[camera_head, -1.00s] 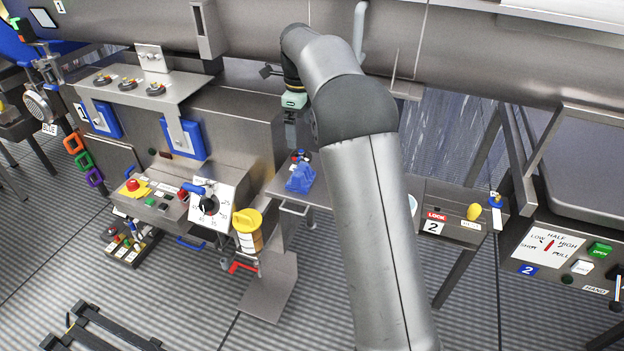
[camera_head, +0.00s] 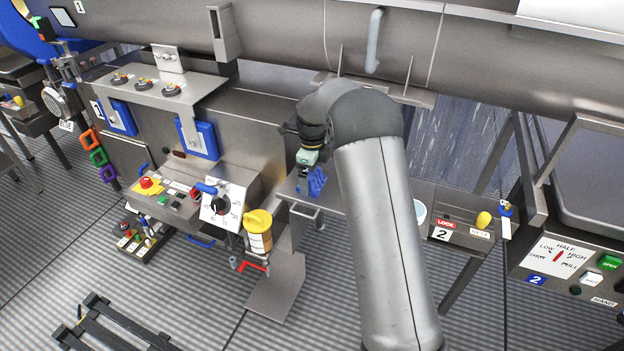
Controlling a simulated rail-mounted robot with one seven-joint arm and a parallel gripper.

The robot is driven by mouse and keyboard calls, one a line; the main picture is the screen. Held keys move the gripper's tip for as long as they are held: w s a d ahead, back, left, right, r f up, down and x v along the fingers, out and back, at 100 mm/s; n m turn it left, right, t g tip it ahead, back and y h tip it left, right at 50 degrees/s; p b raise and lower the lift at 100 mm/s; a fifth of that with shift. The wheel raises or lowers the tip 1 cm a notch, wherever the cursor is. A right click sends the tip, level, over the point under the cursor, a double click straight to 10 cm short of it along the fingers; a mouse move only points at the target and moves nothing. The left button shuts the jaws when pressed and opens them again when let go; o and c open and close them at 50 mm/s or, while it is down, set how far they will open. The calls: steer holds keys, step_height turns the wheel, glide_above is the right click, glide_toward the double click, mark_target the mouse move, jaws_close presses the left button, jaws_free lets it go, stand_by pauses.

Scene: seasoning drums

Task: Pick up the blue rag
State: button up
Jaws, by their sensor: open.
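The blue rag (camera_head: 317,183) lies bunched on a small grey metal shelf (camera_head: 299,208) in the middle of the view. My gripper (camera_head: 304,178) points down at the rag's upper left side, very close to it. The fingers are small and dark here, and the jaws are open. I cannot tell whether they touch the rag. The gripper hides what stands just behind the rag.
A yellow-lidded container (camera_head: 259,232) hangs left of the shelf, by a dial panel (camera_head: 221,206). A lock box marked 2 (camera_head: 452,226) stands to the right. A large steel drum (camera_head: 290,40) runs across the back above the shelf.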

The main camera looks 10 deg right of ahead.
steer(key=shift+f, duration=0.2)
steer(key=c, duration=1.1)
steer(key=shift+o, duration=0.2)
steer(key=shift+r, duration=0.5)
step_height(320, 180, up, 2)
steer(key=shift+r+b, duration=0.2)
steer(key=shift+b, duration=0.1)
steer(key=s+r+b, duration=0.3)
steer(key=s+r, duration=0.6)
steer(key=s, duration=0.5)
steer(key=shift+r, duration=0.3)
